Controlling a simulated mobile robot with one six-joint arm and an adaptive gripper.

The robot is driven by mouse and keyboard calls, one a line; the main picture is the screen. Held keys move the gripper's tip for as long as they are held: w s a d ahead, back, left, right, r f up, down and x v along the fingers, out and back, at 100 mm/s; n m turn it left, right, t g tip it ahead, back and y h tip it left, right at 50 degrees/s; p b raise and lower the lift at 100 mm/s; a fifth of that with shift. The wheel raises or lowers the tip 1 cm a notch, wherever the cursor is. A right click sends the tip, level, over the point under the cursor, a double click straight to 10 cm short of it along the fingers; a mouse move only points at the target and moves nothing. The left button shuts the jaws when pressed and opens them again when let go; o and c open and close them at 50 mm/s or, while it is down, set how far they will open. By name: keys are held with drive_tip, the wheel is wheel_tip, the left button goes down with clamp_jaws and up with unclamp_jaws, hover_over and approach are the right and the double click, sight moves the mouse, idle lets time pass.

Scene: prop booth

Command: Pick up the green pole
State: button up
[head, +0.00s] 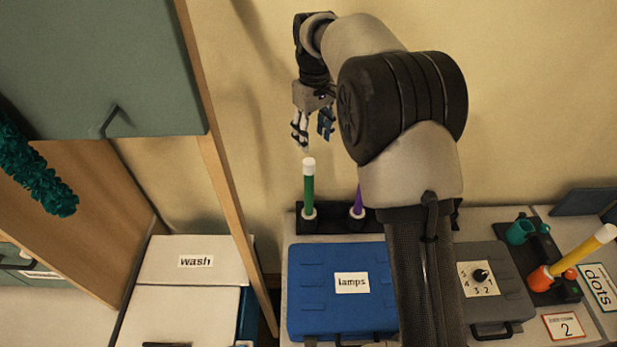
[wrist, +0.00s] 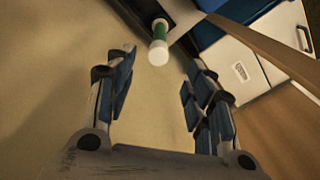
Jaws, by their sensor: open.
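The green pole (head: 308,189) stands upright with a white cap on top, in a black holder (head: 321,224) behind the blue case. A purple pole (head: 357,200) stands to its right in the same holder, partly behind my arm. My gripper (head: 313,138) is open and empty, above the green pole in the head view and apart from it. In the wrist view the green pole (wrist: 160,34) shows cap-first, beyond the open fingers of my gripper (wrist: 158,70) and between them.
A blue case labelled lamps (head: 336,292) and a grey case with a dial (head: 498,288) lie in front of the holder. A yellow pole (head: 585,249) leans at right.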

sight(309, 181)
drive_tip(key=shift+w+a+f+n, duration=0.15)
drive_tip(key=shift+w+a+f, duration=0.1)
drive_tip(key=shift+w+f, duration=0.15)
drive_tip(key=shift+w+a+f+n, duration=0.15)
drive_tip(key=shift+w+a+f, duration=0.1)
drive_tip(key=shift+f, duration=0.25)
wheel_tip(309, 181, down, 18)
drive_tip(key=shift+w+r+b, duration=0.1)
drive_tip(key=shift+w+b, duration=0.05)
drive_tip(key=shift+b, duration=0.75)
drive_tip(key=shift+r, duration=0.1)
clamp_jaws()
